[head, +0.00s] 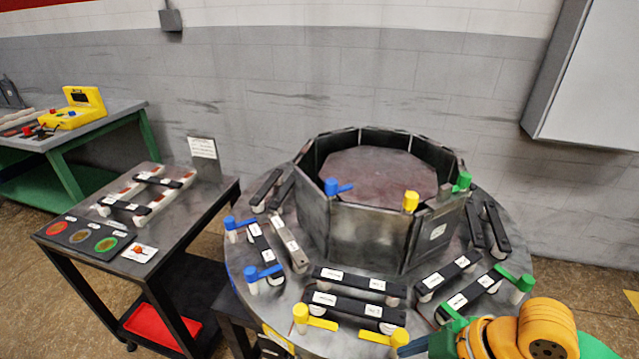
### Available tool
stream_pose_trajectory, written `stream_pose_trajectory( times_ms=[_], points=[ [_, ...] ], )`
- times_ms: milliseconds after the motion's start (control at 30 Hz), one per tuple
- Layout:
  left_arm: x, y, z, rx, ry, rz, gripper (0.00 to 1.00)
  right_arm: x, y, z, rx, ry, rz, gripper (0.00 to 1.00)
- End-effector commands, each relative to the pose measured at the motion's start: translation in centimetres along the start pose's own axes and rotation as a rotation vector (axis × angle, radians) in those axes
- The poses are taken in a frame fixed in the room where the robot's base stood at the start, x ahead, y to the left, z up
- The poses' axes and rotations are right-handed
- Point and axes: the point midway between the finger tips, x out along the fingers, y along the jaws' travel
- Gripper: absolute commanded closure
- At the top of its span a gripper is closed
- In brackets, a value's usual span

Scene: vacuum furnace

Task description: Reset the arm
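Part of my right arm, orange and grey, comes in at the lower right corner, over the near right edge of the round furnace table (245,290). The fingers of its gripper cannot be made out. My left arm and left gripper are not in view. A dark many-sided furnace chamber (368,235), open at the top, stands on the round table. Around it are dark bars with white labels, with blue (265,273), yellow (315,322) and green (515,281) levers. More colored levers sit at the chamber's rim. A green piece shows close beside my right arm.
A green-legged bench (110,122) holds a yellow device (80,108). A white wall cabinet (600,85) hangs at upper right.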

Motion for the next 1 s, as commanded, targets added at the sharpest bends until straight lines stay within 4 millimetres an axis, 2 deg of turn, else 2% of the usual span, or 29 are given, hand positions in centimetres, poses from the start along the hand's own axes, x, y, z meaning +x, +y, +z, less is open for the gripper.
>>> stream_pose_trajectory(
  times_ms=[267,467,667,800,1000],
  points=[
    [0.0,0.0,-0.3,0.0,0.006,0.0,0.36,4.1,-0.6,0.3,0.131,0.023,0.076,0.31],
    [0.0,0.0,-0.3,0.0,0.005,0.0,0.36,7.1,-1.3,1.9,0.368,0.017,0.186,0.31],
    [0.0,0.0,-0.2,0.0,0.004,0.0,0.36,8.7,-3.2,6.1,0.711,-0.074,0.324,0.31],
    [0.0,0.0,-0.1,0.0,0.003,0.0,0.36,8.6,-6.3,10.9,0.994,-0.221,0.438,0.31],
    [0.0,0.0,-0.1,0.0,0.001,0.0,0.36,14.7,-5.8,14.3,0.992,-0.263,0.42,0.31]
  ],
)
